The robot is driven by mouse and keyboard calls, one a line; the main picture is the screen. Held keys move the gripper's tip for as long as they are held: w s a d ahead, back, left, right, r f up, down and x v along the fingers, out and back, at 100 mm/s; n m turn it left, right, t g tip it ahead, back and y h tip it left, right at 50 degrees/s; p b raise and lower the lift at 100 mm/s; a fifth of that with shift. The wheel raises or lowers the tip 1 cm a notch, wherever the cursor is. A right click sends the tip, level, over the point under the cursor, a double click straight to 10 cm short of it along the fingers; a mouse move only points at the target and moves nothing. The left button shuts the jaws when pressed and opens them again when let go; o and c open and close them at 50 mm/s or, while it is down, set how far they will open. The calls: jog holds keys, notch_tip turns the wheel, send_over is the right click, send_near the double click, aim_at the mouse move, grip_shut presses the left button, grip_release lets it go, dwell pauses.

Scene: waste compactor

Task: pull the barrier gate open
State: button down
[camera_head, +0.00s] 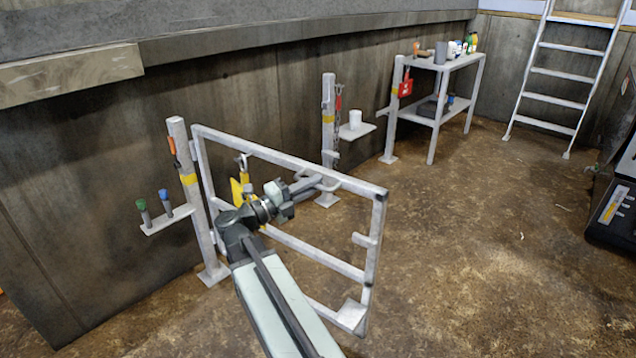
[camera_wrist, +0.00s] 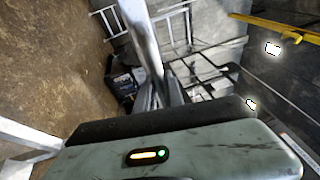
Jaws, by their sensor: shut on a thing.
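The barrier gate (camera_head: 250,147) is a light grey tubular frame standing beside a grey post (camera_head: 202,230) at its left. It juts out from the wall over the brown floor, with its free end at the right. My gripper (camera_head: 303,186) is at the top rail, right of its middle, and is shut on the gate. The exact contact is partly hidden by my wrist. In the wrist view a grey bar of the gate (camera_wrist: 140,38) runs down between my gripper's fingers (camera_wrist: 160,96).
A second post (camera_head: 328,130) with a chain and small shelf stands behind the gate. A table with bottles (camera_head: 452,64) and a ladder (camera_head: 560,73) are further back. A dark machine (camera_head: 612,215) is at the right edge. The floor right of the gate is clear.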

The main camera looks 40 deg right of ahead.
jog(key=shift+w, duration=0.15)
jog(key=c, duration=1.5)
grip_release()
jog(key=shift+d, duration=0.1)
jog(key=shift+o, duration=0.2)
jog(key=a+f+b, duration=0.1)
jog(key=a, duration=0.6)
jog(key=shift+w+a+f, duration=0.2)
jog(key=shift+w+a, duration=0.15)
